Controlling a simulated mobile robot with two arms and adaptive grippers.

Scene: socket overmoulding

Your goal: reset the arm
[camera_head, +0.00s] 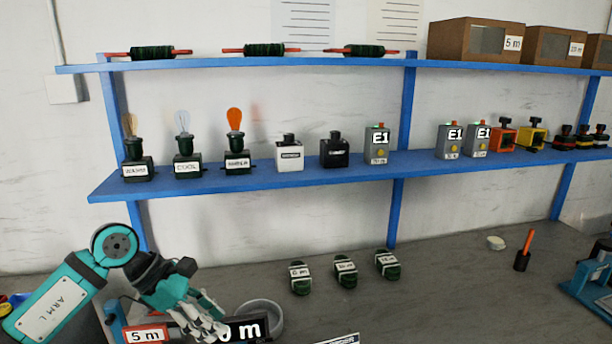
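My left arm (62,297), teal and black and marked "ARM L", comes in from the lower left and bends down at the elbow. My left gripper (207,328) has grey fingers pointing down at the bottom left, in front of or between a red-framed "5 m" label (146,335) and a black label ending in "m" (247,328). The fingertips are small and overlap the things behind them, so I cannot tell whether they are open or shut, or touch anything. My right gripper is not in view.
A grey ring (262,314) lies close right of my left gripper. Several dark green labelled blocks (345,271) stand on the grey worktop (430,300). A blue shelf (330,172) holds lamps, bottles and boxes behind.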

